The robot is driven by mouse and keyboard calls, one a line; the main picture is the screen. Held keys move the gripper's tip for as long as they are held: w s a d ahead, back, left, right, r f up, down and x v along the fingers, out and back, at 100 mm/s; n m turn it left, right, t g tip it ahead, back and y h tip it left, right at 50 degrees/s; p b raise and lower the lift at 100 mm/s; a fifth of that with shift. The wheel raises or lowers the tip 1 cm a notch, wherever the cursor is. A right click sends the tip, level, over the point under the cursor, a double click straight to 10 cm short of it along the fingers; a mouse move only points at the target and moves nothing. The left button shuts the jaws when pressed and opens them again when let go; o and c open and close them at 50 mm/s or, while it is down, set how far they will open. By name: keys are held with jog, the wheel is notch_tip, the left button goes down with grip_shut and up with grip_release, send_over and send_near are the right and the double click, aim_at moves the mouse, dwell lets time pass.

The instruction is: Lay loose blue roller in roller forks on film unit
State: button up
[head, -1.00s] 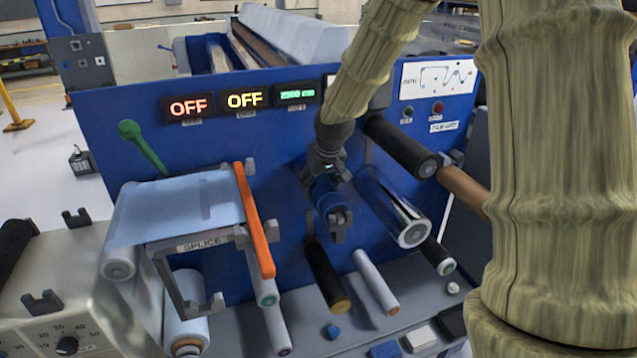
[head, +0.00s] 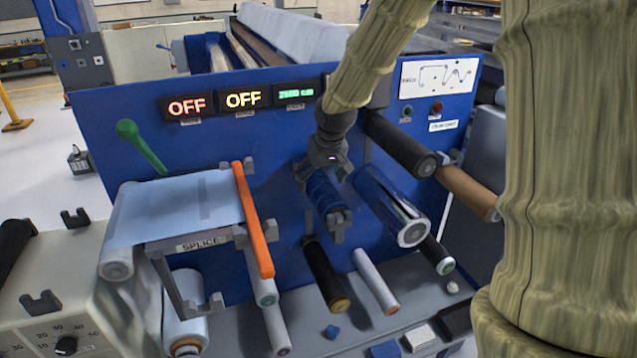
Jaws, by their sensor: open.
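The blue roller (head: 324,194) is on the front of the blue film unit (head: 215,143), between the splice table and the chrome roller. Its near end is at a grey fork (head: 337,226); the far end is mostly hidden behind my gripper, so I cannot tell how it sits there. My gripper (head: 322,175) is open, just above the roller's far part, with its fingers spread to either side. The arm comes down from the upper right.
A chrome roller (head: 392,207) and a black roller (head: 400,146) stick out close on the right. The splice table (head: 175,210) with its orange bar (head: 253,220) is on the left. Black (head: 325,275) and white (head: 375,281) rollers lie below.

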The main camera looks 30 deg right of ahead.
jog(key=v, duration=0.9)
jog(key=shift+s, duration=0.15)
